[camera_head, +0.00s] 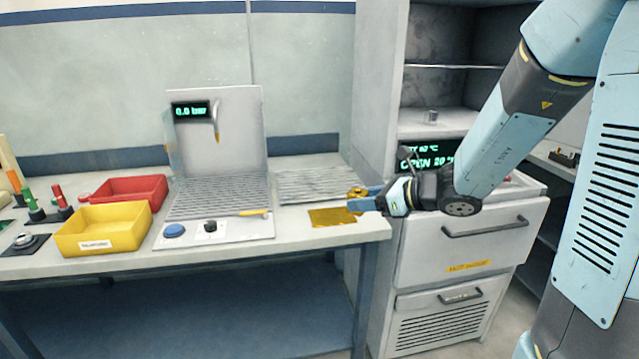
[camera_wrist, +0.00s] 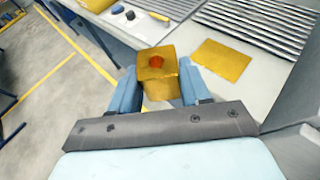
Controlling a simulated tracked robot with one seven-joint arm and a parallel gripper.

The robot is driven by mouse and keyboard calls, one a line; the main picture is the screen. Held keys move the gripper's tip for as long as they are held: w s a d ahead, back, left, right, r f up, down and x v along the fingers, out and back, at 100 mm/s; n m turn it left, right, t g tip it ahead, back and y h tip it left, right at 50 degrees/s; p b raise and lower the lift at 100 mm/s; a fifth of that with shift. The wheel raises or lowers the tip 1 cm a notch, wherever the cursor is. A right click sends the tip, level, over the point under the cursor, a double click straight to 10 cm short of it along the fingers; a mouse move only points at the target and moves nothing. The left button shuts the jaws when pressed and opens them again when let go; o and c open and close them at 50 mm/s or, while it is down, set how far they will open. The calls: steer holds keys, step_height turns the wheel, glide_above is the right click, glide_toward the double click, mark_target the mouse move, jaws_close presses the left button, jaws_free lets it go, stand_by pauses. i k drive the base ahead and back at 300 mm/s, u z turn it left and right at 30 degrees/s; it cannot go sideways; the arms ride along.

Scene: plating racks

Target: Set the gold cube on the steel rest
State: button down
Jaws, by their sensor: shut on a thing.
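The gold cube (camera_head: 355,191) is between the blue fingers of my gripper (camera_head: 362,201), above the front right of the bench. In the wrist view the cube (camera_wrist: 156,72) has a red-orange round mark on its upper face, and the gripper (camera_wrist: 157,84) is shut on its sides. A ribbed grey metal plate (camera_head: 312,186) lies on the bench behind and left of the cube; it also shows in the wrist view (camera_wrist: 268,22). A second ribbed plate (camera_head: 215,197) belongs to the press-like station at left. I cannot tell which is the steel rest.
A flat gold-yellow patch (camera_head: 332,217) lies on the bench (camera_head: 290,228) beside the cube. A yellow bin (camera_head: 103,229) and a red bin (camera_head: 130,189) stand at left. A grey cabinet (camera_head: 468,240) with an open shelf above stands close at right.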

mark_target(338, 184)
steer(key=i, duration=0.9)
steer(key=z, duration=0.2)
steer(key=k, duration=0.9)
steer(key=u, duration=0.2)
steer(key=i, duration=0.9)
steer(key=z, duration=0.1)
